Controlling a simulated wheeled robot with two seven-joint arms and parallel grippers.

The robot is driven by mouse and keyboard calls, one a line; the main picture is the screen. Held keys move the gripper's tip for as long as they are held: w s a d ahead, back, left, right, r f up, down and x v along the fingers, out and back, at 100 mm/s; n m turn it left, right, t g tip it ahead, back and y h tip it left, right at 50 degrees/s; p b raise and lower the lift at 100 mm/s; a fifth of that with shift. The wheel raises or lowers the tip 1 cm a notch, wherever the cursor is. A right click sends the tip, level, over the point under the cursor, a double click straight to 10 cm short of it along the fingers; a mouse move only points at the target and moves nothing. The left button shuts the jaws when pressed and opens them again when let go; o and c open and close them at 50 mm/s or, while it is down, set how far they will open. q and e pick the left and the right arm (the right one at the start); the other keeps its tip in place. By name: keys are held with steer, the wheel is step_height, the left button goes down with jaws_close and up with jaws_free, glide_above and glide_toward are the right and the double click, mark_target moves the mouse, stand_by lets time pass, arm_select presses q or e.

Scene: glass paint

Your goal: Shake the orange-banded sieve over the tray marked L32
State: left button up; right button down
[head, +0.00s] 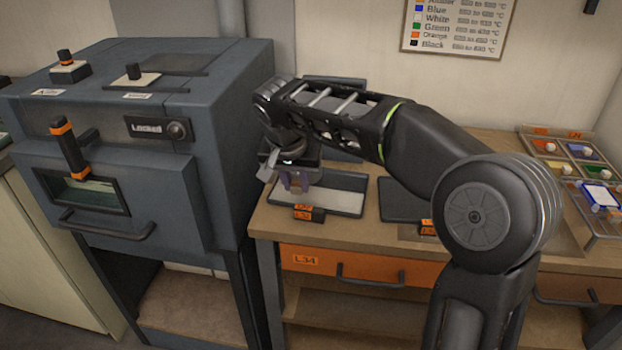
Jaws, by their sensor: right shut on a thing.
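My right gripper (294,181) hangs over the left part of a shallow pale tray (345,200) with a dark rim on the bench. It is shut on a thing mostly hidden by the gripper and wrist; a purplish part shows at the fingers. I cannot make out an orange band on it, so I cannot confirm it is the sieve. An orange label (303,212) is on the tray's front, too small to read surely as L32. A second, dark tray (398,205) stands to the right, partly behind my arm, with an orange label. My left gripper is out of view.
A grey kiln (225,150) marked "Locked" stands close left of the bench, with an orange-banded handle (70,145) on its front. An orange drawer (370,270) is below the trays. A rack of coloured compartments (545,150) is at the far right. A colour chart hangs behind.

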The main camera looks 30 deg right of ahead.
steer(key=w+a+p, duration=0.2)
steer(key=w+a, duration=0.1)
steer(key=a, duration=0.1)
steer(key=s+d, duration=0.3)
steer(key=d, duration=0.6)
steer(key=s+d, duration=0.2)
steer(key=d, duration=0.7)
steer(key=w+a+p, duration=0.5)
steer(key=w+a, duration=0.6)
steer(key=a, duration=0.2)
steer(key=s+d+b, duration=0.3)
steer(key=shift+d+f, duration=0.1)
steer(key=shift+d, duration=0.2)
steer(key=s+d+b, duration=0.3)
steer(key=s+d, duration=0.5)
steer(key=d, duration=0.1)
steer(key=shift+b, duration=0.3)
steer(key=shift+s, duration=0.1)
stand_by(0.4)
step_height(320, 180, up, 5)
steer(key=p, duration=0.4)
